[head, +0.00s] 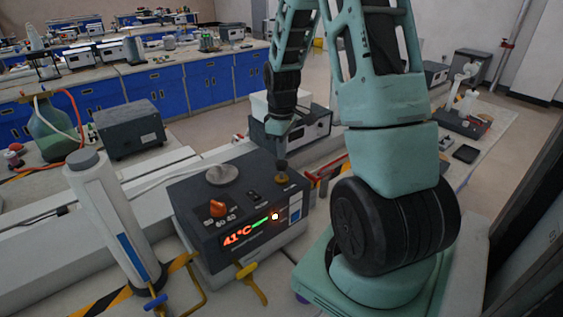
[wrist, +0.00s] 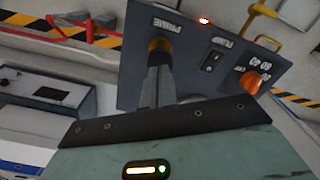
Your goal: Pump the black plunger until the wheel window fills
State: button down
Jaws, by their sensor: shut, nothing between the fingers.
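A dark control box (head: 230,205) stands on the bench; the wrist view shows its top panel (wrist: 200,60) with PRIME and PUMP labels. The plunger (head: 281,178), with a brass-coloured collar, rises from the panel's far right corner; its collar also shows by the PRIME label in the wrist view (wrist: 159,44). My gripper (head: 281,158) is shut, pointing down directly over the plunger; in the wrist view its dark fingers (wrist: 157,78) hide most of it. I cannot tell whether they touch. A small window (head: 295,207) is on the box's front; its fill is unclear.
The box has an orange knob (head: 217,208), a rocker switch (head: 253,196) and a lit 41°C display (head: 237,236). A white cylinder (head: 108,205) stands left. Yellow valve handles (head: 251,281) are in front. A grey-white box (head: 304,130) is behind.

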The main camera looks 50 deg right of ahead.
aim_at(282, 162)
jog(key=shift+f, duration=0.1)
jog(key=shift+f+b, duration=1.25)
jog(key=shift+f, duration=0.5)
jog(key=shift+r, duration=0.1)
jog(key=shift+r+p, duration=1.65)
jog(key=shift+r, duration=0.1)
notch_tip(282, 162, up, 5)
jog(key=p, duration=0.4)
jog(key=shift+r, duration=0.1)
